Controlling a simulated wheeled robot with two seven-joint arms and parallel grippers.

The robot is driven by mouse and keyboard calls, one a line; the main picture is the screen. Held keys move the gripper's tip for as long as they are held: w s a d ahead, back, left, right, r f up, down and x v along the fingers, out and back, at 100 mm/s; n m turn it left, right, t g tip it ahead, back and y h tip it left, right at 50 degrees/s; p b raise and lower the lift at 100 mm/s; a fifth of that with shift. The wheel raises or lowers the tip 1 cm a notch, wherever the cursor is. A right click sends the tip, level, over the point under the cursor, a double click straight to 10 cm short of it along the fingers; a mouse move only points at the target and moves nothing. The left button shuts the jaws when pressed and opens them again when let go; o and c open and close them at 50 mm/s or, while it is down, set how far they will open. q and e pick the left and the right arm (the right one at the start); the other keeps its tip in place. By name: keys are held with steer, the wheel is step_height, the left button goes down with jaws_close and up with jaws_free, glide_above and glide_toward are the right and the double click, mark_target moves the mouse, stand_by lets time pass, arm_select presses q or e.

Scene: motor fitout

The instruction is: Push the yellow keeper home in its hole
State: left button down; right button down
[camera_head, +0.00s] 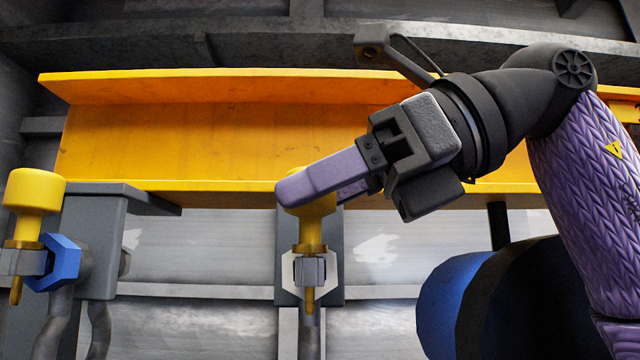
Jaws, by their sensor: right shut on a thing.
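A yellow keeper (312,232) stands upright in the middle, its stem passing down through a grey bracket on a pale hexagonal nut (331,276). The lower tip of its stem shows below the bracket. My right gripper (292,194) reaches in from the right, its purple fingers at the keeper's head and shut on it, hiding most of the head. A second yellow keeper (34,194) stands upright at the left, its stem through a grey bracket beside a blue hexagonal nut (63,262). Its tip also shows below. My left gripper is not in view.
An orange beam (200,145) runs across behind the keepers. Grey bracket posts (100,235) stand below it. A dark blue cylinder (460,295) fills the lower right beneath my right arm. The space between the two keepers is open.

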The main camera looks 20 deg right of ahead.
steer(key=shift+c, duration=0.8)
jaws_free()
steer(key=p+v, duration=0.1)
steer(key=v, duration=0.9)
steer(key=shift+p, duration=0.35)
steer(key=shift+f, duration=0.1)
